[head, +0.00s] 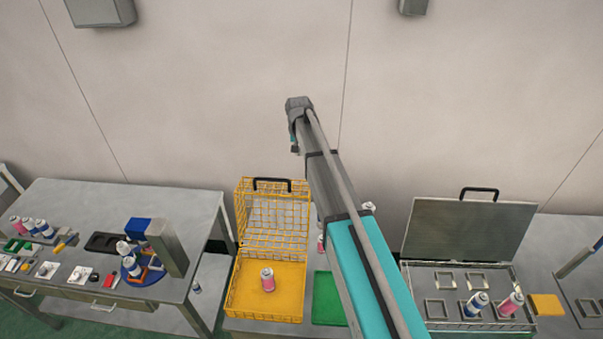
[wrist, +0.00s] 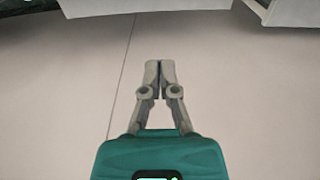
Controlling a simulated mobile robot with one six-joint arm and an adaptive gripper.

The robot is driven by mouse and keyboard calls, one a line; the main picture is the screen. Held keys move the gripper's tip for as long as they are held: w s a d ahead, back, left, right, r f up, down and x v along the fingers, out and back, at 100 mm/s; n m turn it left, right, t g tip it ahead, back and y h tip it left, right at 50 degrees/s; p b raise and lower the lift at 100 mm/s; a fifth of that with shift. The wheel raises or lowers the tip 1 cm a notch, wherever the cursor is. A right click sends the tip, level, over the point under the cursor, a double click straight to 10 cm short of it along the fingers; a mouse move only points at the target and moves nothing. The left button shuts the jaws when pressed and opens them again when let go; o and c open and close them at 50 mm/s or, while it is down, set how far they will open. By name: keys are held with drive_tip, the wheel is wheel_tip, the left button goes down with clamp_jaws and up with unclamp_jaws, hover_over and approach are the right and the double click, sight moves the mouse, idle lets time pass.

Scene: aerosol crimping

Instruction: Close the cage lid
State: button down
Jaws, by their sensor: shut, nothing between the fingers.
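The yellow wire cage (head: 265,312) stands open on the bench in the middle of the head view. Its wire lid (head: 272,212) is raised upright at the back, with a black handle (head: 271,181) on its top edge. A pink can (head: 267,280) stands upright inside the cage. My arm reaches up in front of the wall, right of the cage, its end above the lid and apart from it. In the wrist view my gripper (wrist: 160,68) is shut and empty, its fingertips together against plain wall. The cage does not show there.
A green mat (head: 328,300) lies right of the cage, partly behind my arm. A metal box with a raised lid (head: 466,230) and cans stands further right. A cluttered table (head: 190,208) is at left. The wall above is mostly clear.

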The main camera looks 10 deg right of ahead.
drive_tip(key=shift+d+f, duration=0.15)
drive_tip(key=shift+d, duration=0.05)
wheel_tip(320, 180, down, 10)
drive_tip(key=b, duration=1)
drive_tip(key=s, duration=0.1)
drive_tip(key=s+r, duration=0.1)
drive_tip(key=s+p, duration=0.1)
drive_tip(key=shift+a+r, duration=0.2)
drive_tip(key=shift+a, duration=0.1)
drive_tip(key=shift+s, duration=0.1)
drive_tip(key=shift+d, duration=0.1)
idle(0.4)
drive_tip(key=shift+s+a+r+t+p, duration=0.2)
drive_tip(key=shift+s+r+t+p, duration=0.1)
drive_tip(key=shift+s+r+p, duration=0.2)
